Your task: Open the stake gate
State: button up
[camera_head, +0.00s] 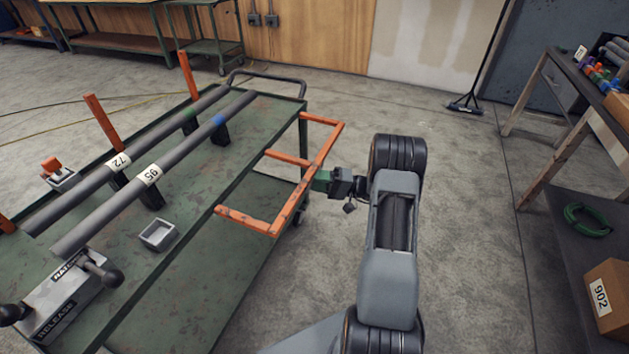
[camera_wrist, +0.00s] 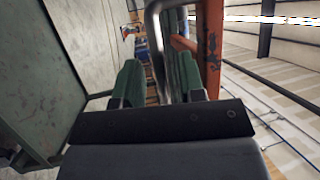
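The stake gate is an orange frame (camera_head: 318,165) of one long bar with three shorter arms. It juts out past the right edge of the green cart (camera_head: 215,262). My gripper (camera_head: 319,181) is at the outer side of the long bar, close to its middle. In the wrist view the two green fingers (camera_wrist: 158,80) stand apart with a visible gap between them. An orange bar (camera_wrist: 209,45) of the gate shows beside the right finger, not clearly between the fingers. Whether a finger touches it I cannot tell.
A lever box (camera_head: 65,292) and a small grey tray (camera_head: 158,234) are near. A shelf (camera_head: 575,235) stands right; floor between is clear.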

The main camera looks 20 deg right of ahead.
jog(key=shift+w+a+r, duration=0.15)
jog(key=shift+w+a, duration=0.15)
jog(key=shift+a, duration=0.3)
grip_shut()
